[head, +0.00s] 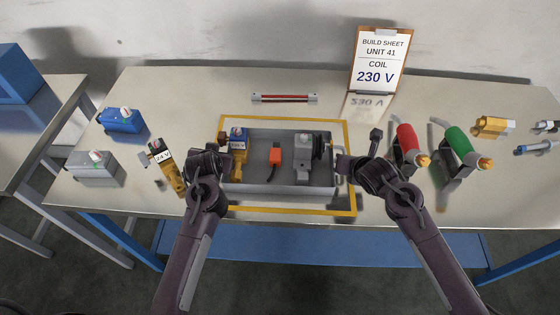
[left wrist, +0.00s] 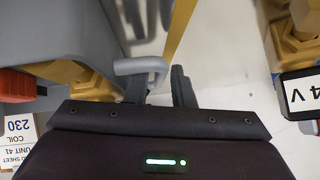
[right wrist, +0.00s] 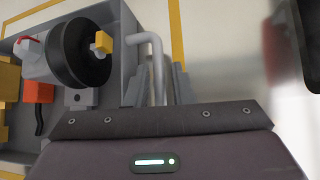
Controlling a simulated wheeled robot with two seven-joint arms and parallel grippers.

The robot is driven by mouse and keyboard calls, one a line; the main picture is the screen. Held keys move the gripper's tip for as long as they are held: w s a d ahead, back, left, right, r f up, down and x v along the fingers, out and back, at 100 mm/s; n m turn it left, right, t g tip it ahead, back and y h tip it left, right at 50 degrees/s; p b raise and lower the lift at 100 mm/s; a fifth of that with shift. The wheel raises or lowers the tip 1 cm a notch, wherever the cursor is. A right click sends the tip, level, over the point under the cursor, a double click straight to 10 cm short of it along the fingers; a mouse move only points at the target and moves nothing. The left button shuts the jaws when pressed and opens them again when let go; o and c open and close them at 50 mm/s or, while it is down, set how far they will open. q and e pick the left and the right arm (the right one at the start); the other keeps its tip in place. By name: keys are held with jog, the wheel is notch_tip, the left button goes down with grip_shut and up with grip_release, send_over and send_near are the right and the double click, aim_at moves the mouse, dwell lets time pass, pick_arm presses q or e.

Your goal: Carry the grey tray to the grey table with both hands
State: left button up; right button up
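The grey tray (head: 262,188) sits on the long workbench inside a yellow outline. It holds a brass valve body with a blue coil (head: 238,140), an orange-red part (head: 275,156) and a grey part with a black disc (head: 303,160). My left gripper (head: 221,163) is at the tray's left handle, its fingers apart around the handle (left wrist: 143,67) in the left wrist view. My right gripper (head: 343,166) is at the right handle (right wrist: 155,62), its fingers apart on either side of it. A second table, greyish (head: 40,125), stands at the far left.
A blue box (head: 15,75) stands on the left table. Blue (head: 122,119) and grey (head: 95,163) coils and a brass valve tagged 24 V (head: 168,170) lie left of the tray. Red (head: 405,140) and green (head: 460,143) tools stand right. A build sheet (head: 378,60) stands behind.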

pick_arm(q)
jog(key=shift+w+a+f, duration=0.1)
jog(key=shift+w+f, duration=0.35)
jog(key=shift+w, duration=0.05)
pick_arm(e)
jog(key=shift+w+a+f, duration=0.15)
jog(key=shift+w+f, duration=0.35)
pick_arm(q)
grip_shut()
pick_arm(e)
grip_shut()
pick_arm(q)
jog(key=shift+w+r, duration=0.1)
jog(key=shift+r, duration=0.2)
pick_arm(e)
jog(key=shift+w+r, duration=0.15)
jog(key=shift+r, duration=0.2)
